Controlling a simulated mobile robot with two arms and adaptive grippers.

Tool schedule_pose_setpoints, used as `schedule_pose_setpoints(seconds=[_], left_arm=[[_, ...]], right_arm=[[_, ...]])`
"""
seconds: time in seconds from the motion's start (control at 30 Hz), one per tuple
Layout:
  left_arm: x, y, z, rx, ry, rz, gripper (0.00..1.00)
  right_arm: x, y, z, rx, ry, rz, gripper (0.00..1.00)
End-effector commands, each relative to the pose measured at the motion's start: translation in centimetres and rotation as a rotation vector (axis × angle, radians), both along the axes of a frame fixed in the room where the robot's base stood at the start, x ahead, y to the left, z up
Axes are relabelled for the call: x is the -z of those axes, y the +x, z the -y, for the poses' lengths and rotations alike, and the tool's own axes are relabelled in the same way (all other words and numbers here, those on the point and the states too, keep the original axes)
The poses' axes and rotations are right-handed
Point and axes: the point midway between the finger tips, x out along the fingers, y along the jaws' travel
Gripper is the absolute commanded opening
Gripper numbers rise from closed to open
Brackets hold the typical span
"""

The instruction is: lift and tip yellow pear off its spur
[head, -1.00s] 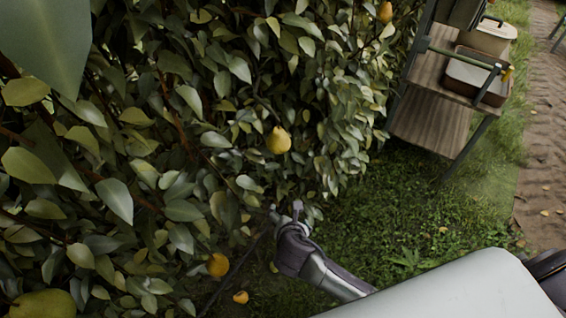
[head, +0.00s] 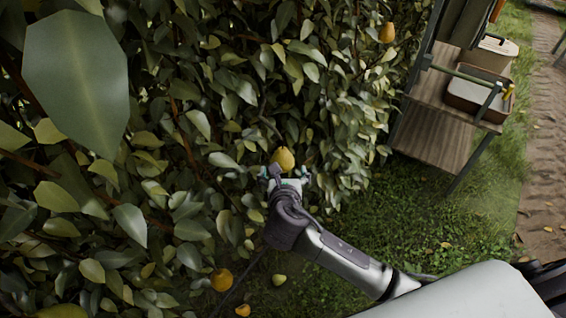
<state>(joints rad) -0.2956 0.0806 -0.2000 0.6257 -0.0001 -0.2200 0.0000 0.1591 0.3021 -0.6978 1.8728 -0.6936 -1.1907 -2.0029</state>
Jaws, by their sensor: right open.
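A yellow pear (head: 283,159) hangs at the face of the leafy hedge, near the middle of the head view. My right gripper (head: 285,176) is just below and in front of it, pointing up toward it. Its fingers are spread, one on each side of the pear's lower part. The gripper hides the underside of the pear, so I cannot tell whether they touch. The spur is hidden among leaves. My left gripper is not in view.
Other pears hang at the top (head: 387,33) and low in the hedge (head: 221,280). Fruit lies on the grass, one pale (head: 279,280) and one orange (head: 243,310). A wooden cart (head: 436,130) with a tray (head: 477,98) stands at the right, beside a brick path (head: 545,140).

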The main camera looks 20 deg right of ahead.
Motion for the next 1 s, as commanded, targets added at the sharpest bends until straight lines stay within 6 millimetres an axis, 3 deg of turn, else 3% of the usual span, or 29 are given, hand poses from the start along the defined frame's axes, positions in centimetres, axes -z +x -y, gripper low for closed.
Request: schedule_pose_setpoints(seconds=[0.1, 0.3, 0.7, 1.0], left_arm=[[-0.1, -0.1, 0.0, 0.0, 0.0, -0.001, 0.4], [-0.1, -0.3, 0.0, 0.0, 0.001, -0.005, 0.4], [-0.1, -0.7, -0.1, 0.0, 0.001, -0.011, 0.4], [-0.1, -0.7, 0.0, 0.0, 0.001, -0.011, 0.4]], right_arm=[[0.7, 1.9, 0.5, 0.0, -0.001, 0.0, 0.94], [1.6, 3.9, 1.1, 0.0, 0.001, 0.001, 0.94], [1.9, 4.5, 1.3, -0.001, 0.001, 0.0, 0.94], [1.9, 4.4, 1.3, -0.001, 0.001, 0.0, 0.44]])
